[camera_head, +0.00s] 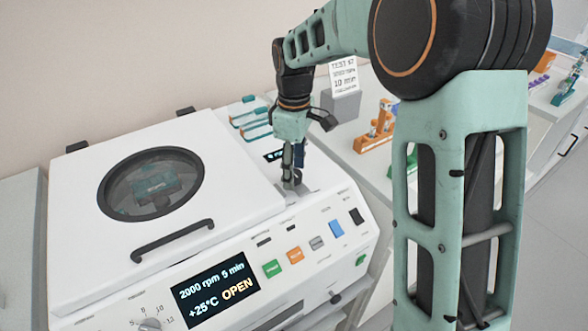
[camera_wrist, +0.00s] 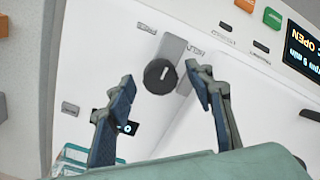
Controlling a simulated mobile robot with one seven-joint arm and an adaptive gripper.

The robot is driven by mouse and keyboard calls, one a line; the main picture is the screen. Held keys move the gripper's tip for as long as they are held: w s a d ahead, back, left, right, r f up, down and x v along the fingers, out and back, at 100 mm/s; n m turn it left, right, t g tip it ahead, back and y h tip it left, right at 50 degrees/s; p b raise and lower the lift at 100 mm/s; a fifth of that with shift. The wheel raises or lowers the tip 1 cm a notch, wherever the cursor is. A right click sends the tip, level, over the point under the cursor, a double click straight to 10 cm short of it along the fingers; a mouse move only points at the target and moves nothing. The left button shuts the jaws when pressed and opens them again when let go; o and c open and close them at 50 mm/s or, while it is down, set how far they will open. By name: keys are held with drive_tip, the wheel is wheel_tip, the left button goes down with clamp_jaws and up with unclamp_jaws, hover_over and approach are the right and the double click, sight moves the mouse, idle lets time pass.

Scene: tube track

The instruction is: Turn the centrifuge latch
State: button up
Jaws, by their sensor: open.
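The white centrifuge (camera_head: 235,205) fills the lower left of the head view. Its lid (camera_head: 85,215) looks lowered, with a round window and a black handle (camera_head: 173,240). The latch is a round dark knob (camera_wrist: 160,76) with a light mark, on a grey plate, in the wrist view. My gripper (camera_head: 291,176) points down over the latch area at the lid's right side. In the wrist view my gripper (camera_wrist: 163,84) is open, with its dark fingers spread to both sides of the knob. I see no contact. In the head view the gripper mostly hides the knob.
The display (camera_head: 215,289) reads 2000 rpm, 5 min, +25°C and OPEN. Coloured buttons (camera_head: 295,255) line the front panel. Teal-topped racks (camera_head: 250,115), an orange rack (camera_head: 375,135) and a printed sign (camera_head: 344,76) stand behind and to the right.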

drive_tip(key=c, duration=1.2)
drive_tip(key=shift+o, duration=0.2)
drive_tip(key=shift+m, duration=0.4)
drive_tip(key=m+p, duration=0.1)
drive_tip(key=m, duration=0.2)
drive_tip(key=shift+a+m, duration=0.1)
drive_tip(key=shift+m, duration=0.2)
drive_tip(key=m, duration=0.4)
drive_tip(key=shift+m+p, duration=0.3)
drive_tip(key=shift+p, duration=0.05)
drive_tip(key=m, duration=0.4)
drive_tip(key=shift+p, duration=0.3)
drive_tip(key=shift+m, duration=2.5)
drive_tip(key=shift+p, duration=0.3)
